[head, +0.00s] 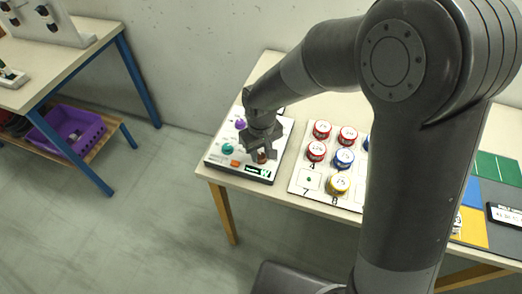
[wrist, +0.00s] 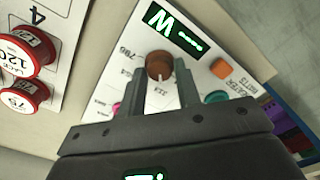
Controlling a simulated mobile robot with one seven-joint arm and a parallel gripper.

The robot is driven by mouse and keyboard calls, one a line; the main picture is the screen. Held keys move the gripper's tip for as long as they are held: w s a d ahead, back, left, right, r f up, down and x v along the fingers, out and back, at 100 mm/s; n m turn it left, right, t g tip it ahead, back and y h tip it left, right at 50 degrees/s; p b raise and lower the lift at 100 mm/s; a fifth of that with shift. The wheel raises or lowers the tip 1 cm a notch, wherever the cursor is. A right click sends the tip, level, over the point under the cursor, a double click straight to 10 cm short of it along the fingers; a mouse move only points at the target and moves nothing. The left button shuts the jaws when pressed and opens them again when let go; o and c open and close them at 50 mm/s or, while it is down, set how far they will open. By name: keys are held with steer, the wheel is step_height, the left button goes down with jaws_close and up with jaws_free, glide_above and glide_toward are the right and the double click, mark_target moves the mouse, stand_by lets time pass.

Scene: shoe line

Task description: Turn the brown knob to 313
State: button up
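The brown knob (wrist: 159,65) sits on a light panel in the wrist view, with a pale pointer mark on its side facing my gripper. Small labels stand around it; one reads like 786, and one below the knob near the pointer is too small to read surely. My gripper (wrist: 163,80) is open, with one finger on each side of the knob and a narrow gap seeming to show beside it. In the head view my gripper (head: 263,150) is down at the control panel (head: 216,158), and the brown knob (head: 261,157) is partly hidden by the fingers.
The panel also has an orange button (wrist: 221,68), a teal knob (wrist: 215,97), a purple knob (head: 240,124) and a dark display with a green W (wrist: 172,27). A board with several red, blue and yellow round tins (head: 340,183) lies right of the panel.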

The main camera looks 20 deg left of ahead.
mark_target(262, 155)
steer(key=o, duration=0.4)
steer(key=shift+c, duration=0.2)
step_height(262, 155, up, 11)
steer(key=shift+d, duration=0.1)
stand_by(0.6)
steer(key=s+d+r+m+t, duration=0.1)
steer(key=d+r+m, duration=0.1)
steer(key=d+r, duration=0.5)
steer(key=d+r+m+t, duration=0.2)
steer(key=d+m, duration=0.1)
steer(key=d, duration=0.8)
steer(key=s+d+r+m+t, duration=0.2)
steer(key=s+d+m, duration=0.3)
steer(key=s+d, duration=0.4)
steer(key=d+r, duration=0.1)
steer(key=d, duration=0.3)
steer(key=shift+s+t, duration=0.25)
steer(key=shift+t, duration=0.05)
